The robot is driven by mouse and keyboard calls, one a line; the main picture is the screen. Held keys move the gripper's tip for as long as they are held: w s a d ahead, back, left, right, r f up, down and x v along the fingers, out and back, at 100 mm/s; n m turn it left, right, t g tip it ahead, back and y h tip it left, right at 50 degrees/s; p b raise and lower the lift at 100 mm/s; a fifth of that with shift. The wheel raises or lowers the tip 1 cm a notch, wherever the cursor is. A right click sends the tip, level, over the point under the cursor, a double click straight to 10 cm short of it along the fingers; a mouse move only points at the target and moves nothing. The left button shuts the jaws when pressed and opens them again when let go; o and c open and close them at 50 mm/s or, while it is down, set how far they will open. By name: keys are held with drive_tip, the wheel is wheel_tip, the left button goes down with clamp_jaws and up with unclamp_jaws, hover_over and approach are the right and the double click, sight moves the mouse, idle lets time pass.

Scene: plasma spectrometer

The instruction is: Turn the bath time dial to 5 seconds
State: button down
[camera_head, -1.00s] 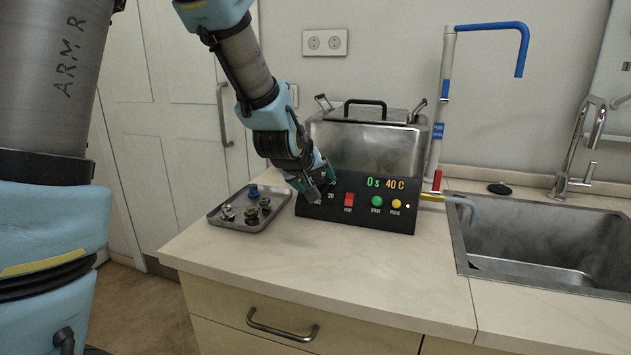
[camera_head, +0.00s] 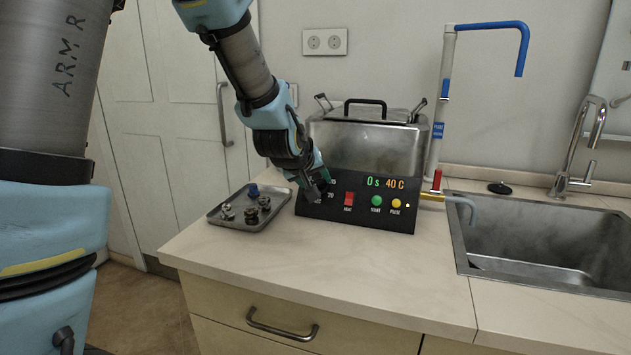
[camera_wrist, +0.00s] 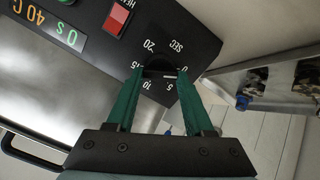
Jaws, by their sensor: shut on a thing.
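The bath time dial (camera_wrist: 161,66) is a dark round knob on the black control panel (camera_head: 345,220). In the wrist view its scale shows 20 SEC, 15, 10 and 5. A short white mark on the dial lies on the side near the 5; its exact alignment is hard to tell. My gripper (camera_wrist: 161,77) has its green fingers on either side of the dial and is shut on it. In the head view my gripper (camera_head: 319,190) covers most of the dial at the panel's left end. The display (camera_head: 384,183) reads 0 s and 40 C.
A red switch (camera_head: 349,199), a green button (camera_head: 376,201) and a yellow button (camera_head: 397,203) sit right of the dial. A metal tray (camera_head: 238,226) with small parts stands close on the left. The metal bath (camera_head: 370,145) is behind the panel. The front counter is clear.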

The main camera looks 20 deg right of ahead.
drive_tip(key=shift+m, duration=0.3)
drive_tip(key=m+b, duration=0.1)
drive_tip(key=m, duration=0.1)
drive_tip(key=shift+d+m, duration=0.15)
drive_tip(key=shift+m, duration=0.15)
drive_tip(key=m+b, duration=0.1)
drive_tip(key=m, duration=0.1)
drive_tip(key=shift+s+m, duration=0.1)
drive_tip(key=shift+m, duration=0.3)
drive_tip(key=m, duration=0.5)
drive_tip(key=shift+y, duration=0.3)
drive_tip(key=shift+m+t, duration=0.3)
drive_tip(key=shift+c, duration=1.4)
unclamp_jaws()
drive_tip(key=shift+s+r, duration=0.1)
drive_tip(key=shift+s, duration=0.05)
